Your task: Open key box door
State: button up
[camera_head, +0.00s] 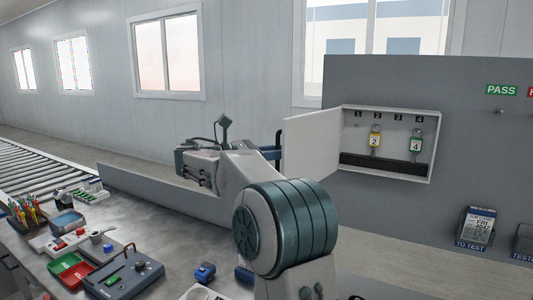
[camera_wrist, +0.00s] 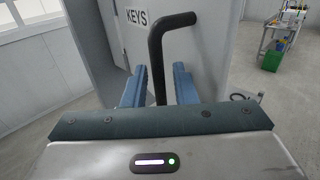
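The key box (camera_head: 437,150) on the grey panel is open. Its white door (camera_head: 312,143) is swung out to the left, well away from the box front. In the wrist view the door (camera_wrist: 205,45) carries a KEYS label (camera_wrist: 137,20) and a black bar handle (camera_wrist: 156,60). My gripper (camera_wrist: 160,85) has its blue fingers apart on either side of the handle, with a gap showing at the right finger. In the head view my gripper (camera_head: 278,152) is beside the door's outer face.
A workbench (camera_head: 180,240) holds a grey device (camera_head: 128,277), red and green trays (camera_head: 72,270) and small blue parts (camera_head: 205,272). A roller conveyor (camera_head: 40,160) runs at the left. A TO TEST holder (camera_head: 476,228) stands right of the box. The wrist view shows open floor.

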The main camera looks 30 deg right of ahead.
jog(key=w+a, duration=0.2)
jog(key=a, duration=1.1)
jog(key=shift+w, duration=0.35)
jog(key=s+d+f+m+t+y, duration=0.2)
jog(key=s+f+m+t+y, duration=0.2)
jog(key=s+f+y, duration=0.65)
jog(key=s+a+f+m+t+y, duration=0.1)
jog(key=s+a+f+m+y, duration=0.2)
jog(key=s+a+f+m, duration=0.2)
jog(key=s+a+f+m+t+y, duration=0.1)
jog(key=s+a+f+m+y, duration=0.3)
jog(key=s+f, duration=0.7)
jog(key=a+f+m, duration=0.1)
jog(key=m, duration=0.1)
jog(key=shift+s+a+f+m, duration=0.2)
jog(key=shift+a+m, duration=0.2)
jog(key=shift+a, duration=0.1)
